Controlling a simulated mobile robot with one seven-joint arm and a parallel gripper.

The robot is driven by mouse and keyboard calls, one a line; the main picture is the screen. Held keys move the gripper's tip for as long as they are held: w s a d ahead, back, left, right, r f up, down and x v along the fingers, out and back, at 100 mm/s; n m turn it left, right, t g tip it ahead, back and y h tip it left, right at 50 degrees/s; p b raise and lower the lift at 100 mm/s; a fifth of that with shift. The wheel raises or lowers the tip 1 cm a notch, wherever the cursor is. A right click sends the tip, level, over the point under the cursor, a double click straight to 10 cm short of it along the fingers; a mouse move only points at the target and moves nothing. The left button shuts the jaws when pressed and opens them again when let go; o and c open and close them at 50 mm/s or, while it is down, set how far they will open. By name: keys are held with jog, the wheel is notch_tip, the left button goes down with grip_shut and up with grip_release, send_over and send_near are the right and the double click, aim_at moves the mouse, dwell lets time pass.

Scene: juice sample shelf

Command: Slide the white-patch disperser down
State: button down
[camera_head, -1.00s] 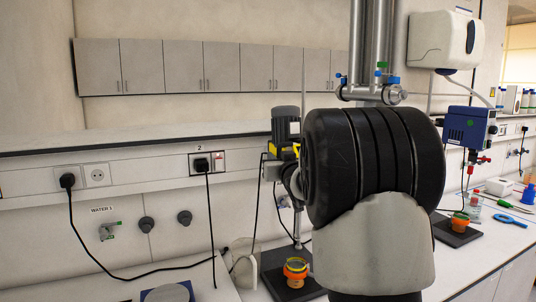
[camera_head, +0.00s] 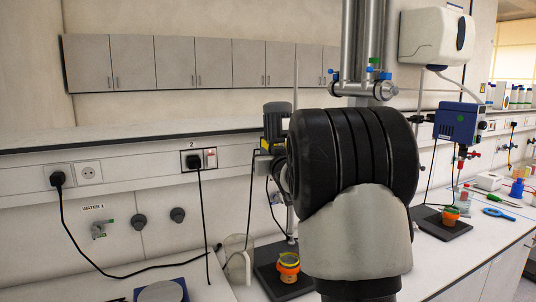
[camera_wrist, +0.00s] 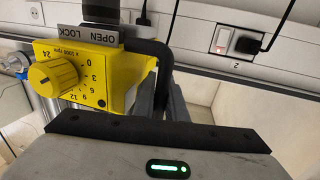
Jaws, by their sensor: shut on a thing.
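The near disperser has a grey motor (camera_head: 278,120) and a yellow body on a stand, left of my arm in the head view. In the wrist view its yellow control box (camera_wrist: 85,75) fills the upper left, with a dial and an OPEN LOCK plate. My gripper (camera_wrist: 165,98) is shut on the disperser's black bent handle (camera_wrist: 151,48). The far disperser (camera_head: 460,119) is blue with a green dot and stands to the right. I see no clear white patch on the near one. My arm hides the near one's right side and my fingers in the head view.
An orange-rimmed cup (camera_head: 288,265) stands on the near black base plate (camera_head: 266,268). A clear beaker (camera_head: 236,257) is left of it. Another orange cup (camera_head: 450,215) is under the far disperser. Cables hang from the wall sockets. A blue-edged device (camera_head: 165,291) sits at the lower left.

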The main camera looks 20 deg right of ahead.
notch_tip(320, 180, down, 18)
jog(key=b, duration=1.5)
jog(key=c, duration=2.1)
grip_release()
jog(key=shift+r, duration=0.15)
jog(key=shift+s, duration=0.1)
jog(key=s+a, duration=0.1)
jog(key=s, duration=0.4)
jog(key=s+a, duration=0.1)
jog(key=s, duration=0.5)
jog(key=s+a+b, duration=0.1)
jog(key=s, duration=0.5)
